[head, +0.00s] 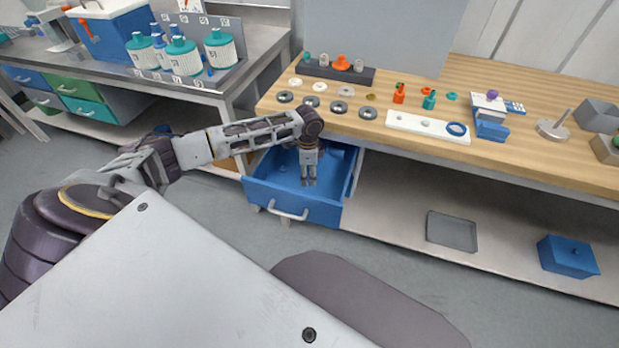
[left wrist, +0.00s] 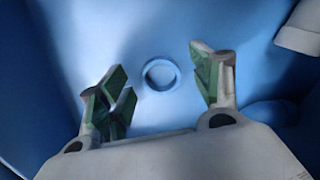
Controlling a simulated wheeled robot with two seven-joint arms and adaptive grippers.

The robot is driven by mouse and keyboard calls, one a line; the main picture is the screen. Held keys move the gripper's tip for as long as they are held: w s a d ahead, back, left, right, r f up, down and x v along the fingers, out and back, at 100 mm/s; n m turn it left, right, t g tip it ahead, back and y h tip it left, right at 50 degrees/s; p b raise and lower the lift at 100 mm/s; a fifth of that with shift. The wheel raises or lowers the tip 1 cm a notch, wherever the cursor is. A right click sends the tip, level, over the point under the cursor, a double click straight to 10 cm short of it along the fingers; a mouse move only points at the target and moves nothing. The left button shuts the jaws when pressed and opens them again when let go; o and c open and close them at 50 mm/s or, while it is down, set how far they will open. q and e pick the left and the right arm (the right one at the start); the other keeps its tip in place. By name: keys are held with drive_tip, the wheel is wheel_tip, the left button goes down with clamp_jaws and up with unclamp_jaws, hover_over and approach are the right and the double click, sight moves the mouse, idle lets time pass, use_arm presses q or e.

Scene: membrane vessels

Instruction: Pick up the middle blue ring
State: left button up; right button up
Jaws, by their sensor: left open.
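My left gripper (head: 309,183) reaches down into the open blue drawer (head: 312,212) in the head view. In the left wrist view its fingers (left wrist: 162,90) are apart with nothing between them. A blue ring (left wrist: 147,77) lies flat on the drawer floor, a little beyond the fingertips and between them in the picture. It is apart from both fingers. The head view does not show this ring clearly. Another blue ring (head: 456,129) lies on the white board on the bench. My right gripper is not seen.
The drawer walls stand close around the gripper. A white cylindrical piece (left wrist: 299,30) is at the upper right of the wrist view. The wooden bench (head: 385,92) above holds several rings and small parts. A grey tray (head: 452,231) and a blue box (head: 567,257) are on the lower shelf.

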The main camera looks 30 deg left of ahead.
use_arm(q)
drive_tip(key=shift+f, duration=0.1)
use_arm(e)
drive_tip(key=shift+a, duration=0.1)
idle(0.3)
use_arm(q)
drive_tip(key=c, duration=0.8)
drive_tip(key=shift+r, duration=0.65)
drive_tip(key=shift+r+p, duration=1)
drive_tip(key=shift+r, duration=3.4)
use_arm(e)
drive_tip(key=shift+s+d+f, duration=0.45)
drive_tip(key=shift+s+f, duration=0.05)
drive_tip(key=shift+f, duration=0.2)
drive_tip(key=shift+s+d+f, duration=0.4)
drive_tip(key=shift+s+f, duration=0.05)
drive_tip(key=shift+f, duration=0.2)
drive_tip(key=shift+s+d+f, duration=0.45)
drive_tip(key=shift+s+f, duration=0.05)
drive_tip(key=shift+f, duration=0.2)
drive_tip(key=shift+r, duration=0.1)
use_arm(q)
drive_tip(key=shift+r, duration=0.1)
